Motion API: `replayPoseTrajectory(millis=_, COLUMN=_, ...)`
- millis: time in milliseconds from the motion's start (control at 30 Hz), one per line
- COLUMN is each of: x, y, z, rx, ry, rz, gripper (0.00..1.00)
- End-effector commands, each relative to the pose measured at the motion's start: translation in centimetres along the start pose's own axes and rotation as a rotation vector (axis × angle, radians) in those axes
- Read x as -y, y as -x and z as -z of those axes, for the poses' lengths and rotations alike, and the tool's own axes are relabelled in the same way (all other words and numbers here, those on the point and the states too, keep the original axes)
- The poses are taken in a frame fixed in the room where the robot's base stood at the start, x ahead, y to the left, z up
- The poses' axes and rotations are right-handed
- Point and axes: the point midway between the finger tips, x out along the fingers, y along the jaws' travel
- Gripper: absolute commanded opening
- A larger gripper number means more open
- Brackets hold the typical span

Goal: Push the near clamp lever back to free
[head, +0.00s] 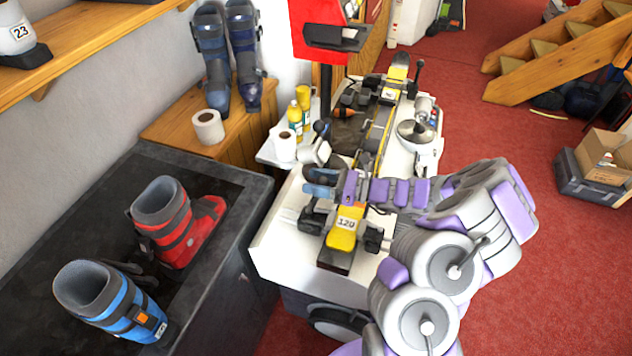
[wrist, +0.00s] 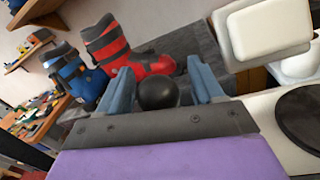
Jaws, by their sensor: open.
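The bench holds a binding with a yellow toe part labelled 120 (head: 343,238) at its near end. My gripper (head: 319,184), with blue fingers, reaches across the bench from the right, just behind that yellow part, and points left. In the wrist view, my gripper (wrist: 165,85) is open, with a finger on each side of a round black knob (wrist: 158,93), which looks like the near clamp lever's end. I cannot tell whether the fingers touch it. The lever's shaft and the clamp are mostly hidden by my gripper. Another black-knobbed lever (head: 418,66) stands upright at the far end.
A red boot (head: 172,225) and a blue boot (head: 108,300) stand on the dark counter at left. A paper roll (head: 285,147) and yellow bottles (head: 301,105) stand beside the bench. Red carpet (head: 540,250) lies open at right.

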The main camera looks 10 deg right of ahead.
Motion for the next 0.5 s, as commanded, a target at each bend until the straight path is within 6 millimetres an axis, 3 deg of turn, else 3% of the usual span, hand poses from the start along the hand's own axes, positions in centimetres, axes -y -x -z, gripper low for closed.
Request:
replayPoseTrajectory(millis=300, x=-0.02, y=-0.23, z=-0.01, rx=0.000, ry=0.000, rz=0.000, gripper=0.66)
replayPoseTrajectory(millis=500, x=-0.02, y=-0.22, z=0.00, rx=0.000, ry=0.000, rz=0.000, gripper=0.46)
